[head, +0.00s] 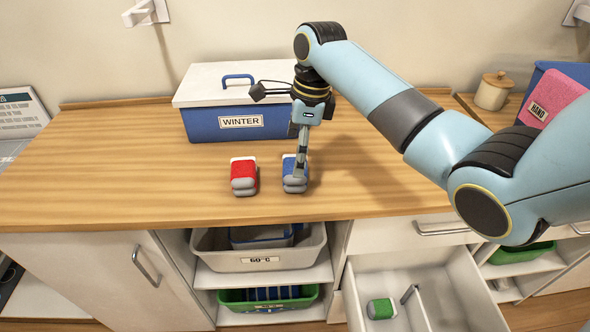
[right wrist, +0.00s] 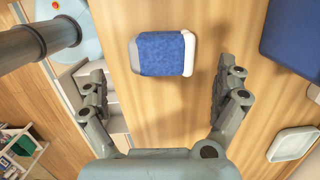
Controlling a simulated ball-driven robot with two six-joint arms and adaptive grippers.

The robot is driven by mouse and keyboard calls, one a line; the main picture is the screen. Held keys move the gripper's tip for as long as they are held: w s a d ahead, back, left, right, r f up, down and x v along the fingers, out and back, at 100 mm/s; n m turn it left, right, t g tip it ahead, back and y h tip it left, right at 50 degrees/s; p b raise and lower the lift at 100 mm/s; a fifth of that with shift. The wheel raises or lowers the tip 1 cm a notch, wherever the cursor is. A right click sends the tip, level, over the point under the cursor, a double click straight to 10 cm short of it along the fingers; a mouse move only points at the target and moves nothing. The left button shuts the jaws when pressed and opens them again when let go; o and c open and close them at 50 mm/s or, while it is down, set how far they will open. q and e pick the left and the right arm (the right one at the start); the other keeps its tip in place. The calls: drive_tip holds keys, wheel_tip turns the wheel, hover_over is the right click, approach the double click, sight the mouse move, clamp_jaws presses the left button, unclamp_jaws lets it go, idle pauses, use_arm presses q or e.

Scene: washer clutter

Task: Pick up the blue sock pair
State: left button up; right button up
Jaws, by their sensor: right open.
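The blue sock pair (head: 290,172) is a folded blue bundle with white and grey ends on the wooden countertop. In the head view my right gripper (head: 301,168) is right over it and hides part of it. In the right wrist view the blue sock pair (right wrist: 161,54) lies ahead of the open fingers of my right gripper (right wrist: 161,98), roughly midway between their lines. The fingers stand apart on both sides and hold nothing. My left gripper is not in view.
A red sock pair (head: 244,175) lies just left of the blue one. A blue box labelled WINTER (head: 205,125) with a white lid stands behind. An open drawer (head: 445,300) below holds a green sock pair (head: 381,308). The countertop's left side (head: 110,170) is clear.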

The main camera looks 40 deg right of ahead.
sight(291, 184)
drive_tip(key=shift+w+f, duration=0.15)
drive_tip(key=shift+f, duration=0.65)
drive_tip(key=f, duration=0.3)
drive_tip(key=shift+w+a+f, duration=0.1)
drive_tip(key=shift+a+f, duration=0.1)
drive_tip(key=shift+f, duration=0.55)
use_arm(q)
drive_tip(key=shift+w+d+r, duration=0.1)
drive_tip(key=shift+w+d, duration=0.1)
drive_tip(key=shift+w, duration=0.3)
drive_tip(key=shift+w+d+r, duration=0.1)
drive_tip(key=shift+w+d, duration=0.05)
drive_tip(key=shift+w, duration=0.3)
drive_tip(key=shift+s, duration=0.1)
use_arm(e)
drive_tip(key=shift+c, duration=0.4)
drive_tip(key=c, duration=0.4)
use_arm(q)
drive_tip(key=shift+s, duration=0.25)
use_arm(e)
drive_tip(key=c, duration=0.7)
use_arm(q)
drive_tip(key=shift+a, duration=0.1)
